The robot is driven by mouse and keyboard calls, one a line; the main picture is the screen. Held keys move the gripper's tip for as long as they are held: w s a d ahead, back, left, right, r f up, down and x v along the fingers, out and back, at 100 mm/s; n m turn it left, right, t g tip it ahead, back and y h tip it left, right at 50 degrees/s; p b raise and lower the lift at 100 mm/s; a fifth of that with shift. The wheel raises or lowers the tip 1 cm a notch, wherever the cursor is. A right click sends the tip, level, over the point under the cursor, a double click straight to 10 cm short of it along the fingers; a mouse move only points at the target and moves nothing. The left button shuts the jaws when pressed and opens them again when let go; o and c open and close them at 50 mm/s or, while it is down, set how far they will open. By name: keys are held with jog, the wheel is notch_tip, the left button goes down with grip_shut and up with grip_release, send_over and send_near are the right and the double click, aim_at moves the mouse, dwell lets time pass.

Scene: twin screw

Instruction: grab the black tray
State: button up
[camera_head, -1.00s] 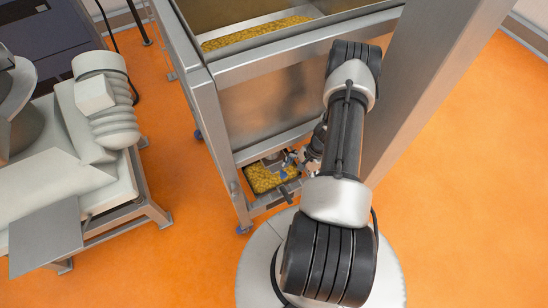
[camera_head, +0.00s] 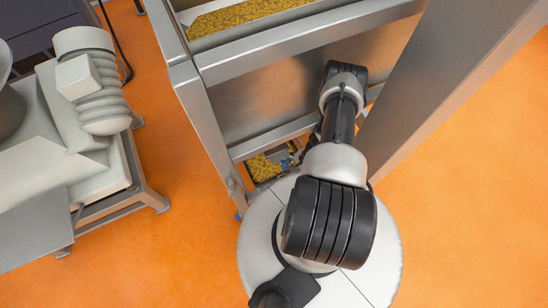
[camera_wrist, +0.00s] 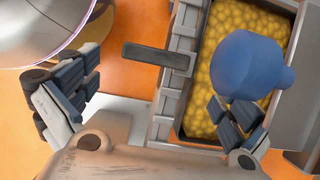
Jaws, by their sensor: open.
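The black tray (camera_head: 256,180), full of yellow pieces, sits low inside the metal frame in the head view. In the wrist view the tray (camera_wrist: 180,128) fills the right side, and a blue rounded object (camera_wrist: 245,68) covers part of it. A dark bar handle (camera_wrist: 155,55) sticks out left from the tray's near side. My gripper (camera_wrist: 152,110) is open, with one finger left of the handle and the other over the tray, below the blue object. Nothing is held. In the head view my arm hides most of the gripper.
The metal frame (camera_head: 220,130) stands around the tray, with a wide post (camera_head: 450,80) close right of my arm. An upper bin of yellow pieces (camera_head: 240,16) sits above. A pale machine (camera_head: 70,150) stands at left. Orange floor (camera_head: 480,200) is free at right.

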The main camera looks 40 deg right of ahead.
jog(key=b+x, duration=0.2)
jog(key=x, duration=0.4)
jog(key=shift+w+d+b, duration=0.1)
jog(key=shift+w+b, duration=0.05)
jog(key=shift+b, duration=0.2)
jog(key=shift+c, duration=0.4)
jog(key=shift+r, duration=0.1)
jog(key=c, duration=1.6)
